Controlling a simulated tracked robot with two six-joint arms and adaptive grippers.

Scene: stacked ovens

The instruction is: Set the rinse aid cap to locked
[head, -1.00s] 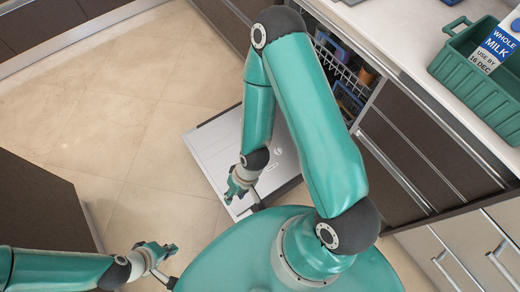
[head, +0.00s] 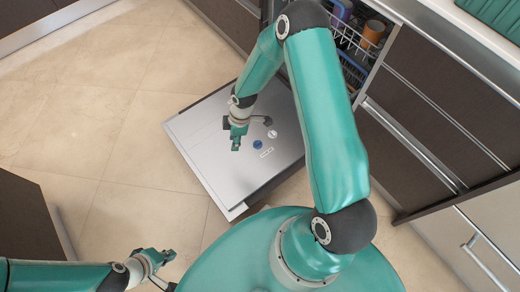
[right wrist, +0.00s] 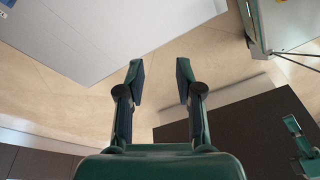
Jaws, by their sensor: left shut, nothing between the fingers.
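The open dishwasher door (head: 215,160) lies flat below my right arm. On its inner face are a small blue round cap (head: 258,145), a pale round spot (head: 272,134) and a small white label (head: 266,153). Which round part is the rinse aid cap, and its setting, are too small to tell. My right gripper (head: 236,143) is over the door, left of the blue cap and apart from it. In the right wrist view its fingers (right wrist: 160,75) are open with nothing between them. My left gripper (head: 168,256) is shut and empty, low over the floor at the left.
The dishwasher rack (head: 350,40) holds several dishes, including an orange cup (head: 373,33). Dark drawer fronts (head: 440,90) stand at the right. A green crate (head: 497,14) is on the counter. A dark cabinet (head: 25,215) is at left; the tiled floor (head: 100,120) is clear.

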